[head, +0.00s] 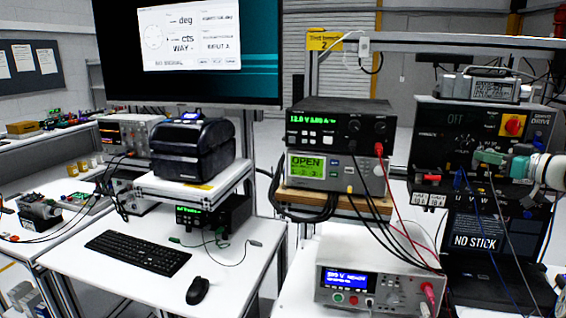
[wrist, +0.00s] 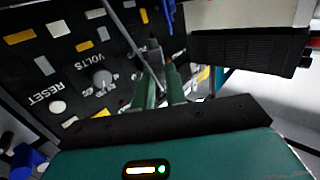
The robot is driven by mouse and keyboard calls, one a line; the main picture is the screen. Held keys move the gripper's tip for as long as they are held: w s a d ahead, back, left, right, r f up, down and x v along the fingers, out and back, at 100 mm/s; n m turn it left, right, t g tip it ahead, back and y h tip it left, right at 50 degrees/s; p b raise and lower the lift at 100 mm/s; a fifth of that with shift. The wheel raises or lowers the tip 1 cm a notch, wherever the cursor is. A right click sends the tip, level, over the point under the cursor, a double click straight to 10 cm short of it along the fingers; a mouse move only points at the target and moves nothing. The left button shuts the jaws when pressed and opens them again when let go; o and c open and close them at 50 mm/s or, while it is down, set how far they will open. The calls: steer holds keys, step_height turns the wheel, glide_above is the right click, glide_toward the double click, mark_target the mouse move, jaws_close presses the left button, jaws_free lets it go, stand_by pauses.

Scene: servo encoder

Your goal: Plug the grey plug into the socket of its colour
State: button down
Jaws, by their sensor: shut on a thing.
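My gripper (head: 481,157) is at the right in the head view, in front of the black servo drive panel (head: 428,150). Its green fingers (wrist: 164,85) point at the panel in the wrist view and are closed. A thin grey cable (wrist: 125,32) runs to the fingertips, and a grey cable (head: 505,220) hangs below my gripper in the head view. The plug body in the fingers is mostly hidden and dark. The panel (wrist: 75,125) carries a knob, buttons and coloured patches in the wrist view. I cannot make out the grey socket.
A red rotary switch (head: 513,125) is on the panel, close above my gripper. A blue cable (head: 480,215) hangs beside the grey one. Stacked instruments (head: 338,130) with red and black leads stand to the left.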

steer(key=shift+w+f, duration=0.25)
steer(key=shift+f, duration=0.65)
steer(key=shift+s+f, duration=0.2)
steer(key=shift+f, duration=0.15)
steer(key=shift+w+f, duration=0.1)
steer(key=shift+f, duration=1)
steer(key=shift+f, duration=0.2)
